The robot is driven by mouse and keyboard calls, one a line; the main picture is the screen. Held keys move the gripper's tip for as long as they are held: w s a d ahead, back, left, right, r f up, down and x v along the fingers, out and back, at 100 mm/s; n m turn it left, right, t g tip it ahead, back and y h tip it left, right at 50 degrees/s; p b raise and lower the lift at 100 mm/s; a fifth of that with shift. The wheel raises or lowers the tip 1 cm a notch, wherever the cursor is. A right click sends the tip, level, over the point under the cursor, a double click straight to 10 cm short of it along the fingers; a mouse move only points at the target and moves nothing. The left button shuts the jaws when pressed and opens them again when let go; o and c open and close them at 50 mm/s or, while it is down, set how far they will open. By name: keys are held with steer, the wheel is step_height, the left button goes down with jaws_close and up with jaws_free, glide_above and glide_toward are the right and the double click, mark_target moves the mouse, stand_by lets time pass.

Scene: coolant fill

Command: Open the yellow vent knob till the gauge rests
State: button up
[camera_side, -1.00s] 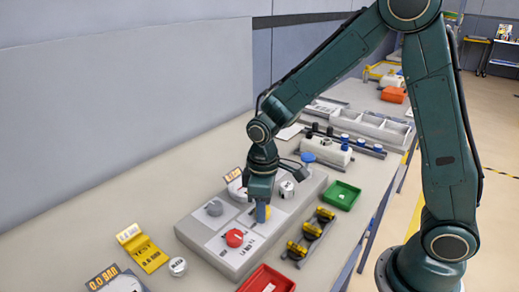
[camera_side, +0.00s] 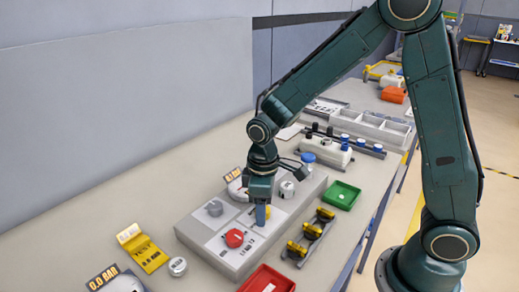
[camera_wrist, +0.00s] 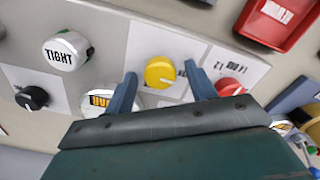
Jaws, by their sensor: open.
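The yellow vent knob (camera_wrist: 159,72) sits on a white plate on the grey panel (camera_side: 190,238). In the wrist view it lies between the two blue fingers of my gripper (camera_wrist: 160,73), with a gap on each side. A pale pointer mark shows on the knob's lower right side. In the side view my gripper (camera_side: 262,215) points down at the panel and mostly hides the yellow knob (camera_side: 268,212). A round white gauge with an amber display (camera_side: 232,175) stands behind the gripper; its reading is not legible. It is partly hidden in the wrist view (camera_wrist: 101,99).
A white cap marked TIGHT (camera_wrist: 66,52) is also near. A red tray (camera_side: 266,280), green tray (camera_side: 342,195) and yellow-black parts (camera_side: 310,232) flank the panel. A display (camera_side: 101,278) reads 0.0 BAR.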

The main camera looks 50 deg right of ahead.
mark_target(267, 209)
steer(key=shift+r, duration=0.1)
step_height(267, 209, up, 14)
steer(key=shift+f, duration=0.2)
stand_by(0.5)
steer(key=s+d+r+m+t, duration=0.2)
steer(key=s+m, duration=0.1)
steer(key=s, duration=0.5)
steer(key=s+d+r+m+t, duration=0.2)
steer(key=s+d+m+t, duration=0.1)
steer(key=s, duration=0.6)
steer(key=shift+s+d+r+t, duration=0.15)
steer(key=shift+s+d+t, duration=0.1)
steer(key=shift+s+t, duration=0.05)
